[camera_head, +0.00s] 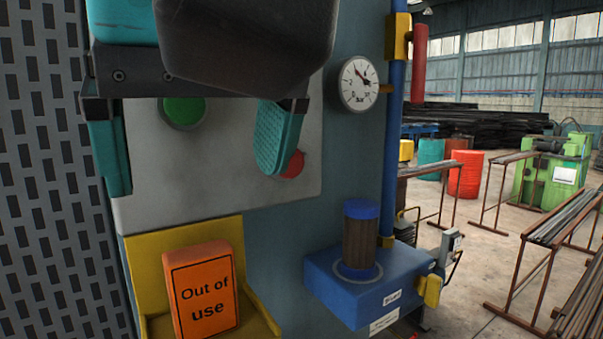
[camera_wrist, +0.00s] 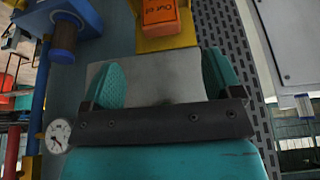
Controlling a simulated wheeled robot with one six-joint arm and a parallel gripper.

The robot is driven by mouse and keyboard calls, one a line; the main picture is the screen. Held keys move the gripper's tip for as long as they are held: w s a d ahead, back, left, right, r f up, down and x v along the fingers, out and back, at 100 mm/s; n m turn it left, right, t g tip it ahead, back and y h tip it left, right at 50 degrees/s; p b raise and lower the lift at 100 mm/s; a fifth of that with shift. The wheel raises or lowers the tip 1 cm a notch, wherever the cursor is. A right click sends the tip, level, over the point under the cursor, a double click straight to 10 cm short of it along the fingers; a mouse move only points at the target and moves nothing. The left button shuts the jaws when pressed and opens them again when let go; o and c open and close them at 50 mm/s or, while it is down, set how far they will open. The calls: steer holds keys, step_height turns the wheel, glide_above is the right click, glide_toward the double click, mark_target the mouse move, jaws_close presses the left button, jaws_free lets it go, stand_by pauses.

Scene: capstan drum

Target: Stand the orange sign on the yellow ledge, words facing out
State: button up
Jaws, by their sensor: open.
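The orange sign (camera_head: 202,289) stands on the yellow ledge (camera_head: 258,319), leaning back a little, with its words "Out of use" facing outward. Its lower edge is near the bottom of the head view. In the wrist view the sign (camera_wrist: 166,14) and the ledge (camera_wrist: 168,44) show at the top, partly cut off by the frame. My gripper (camera_head: 195,160) is open and empty, above the sign and apart from it. Its two teal fingers (camera_wrist: 165,80) are spread wide in front of the grey panel.
The grey panel (camera_head: 228,185) carries a green button (camera_head: 184,111) and a red button (camera_head: 293,164), partly behind a finger. A gauge (camera_head: 358,83), a blue pipe (camera_head: 394,150) and a blue box with a filter (camera_head: 335,283) are to the right. A perforated panel (camera_head: 45,190) is at left.

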steer(key=w+d+f+n+h, duration=0.1)
steer(key=w+d+f+h, duration=0.1)
steer(key=w+d+f, duration=0.9)
steer(key=s+d+f+g+y, duration=0.3)
steer(key=s+d+f, duration=0.6)
steer(key=s+f, duration=0.2)
steer(key=shift+s+d+f+g+y, duration=0.2)
steer(key=shift+s+f+g+y, duration=0.2)
steer(key=shift+f, duration=0.4)
step_height(320, 180, down, 19)
steer(key=b, duration=1.9)
steer(key=shift+f, duration=0.15)
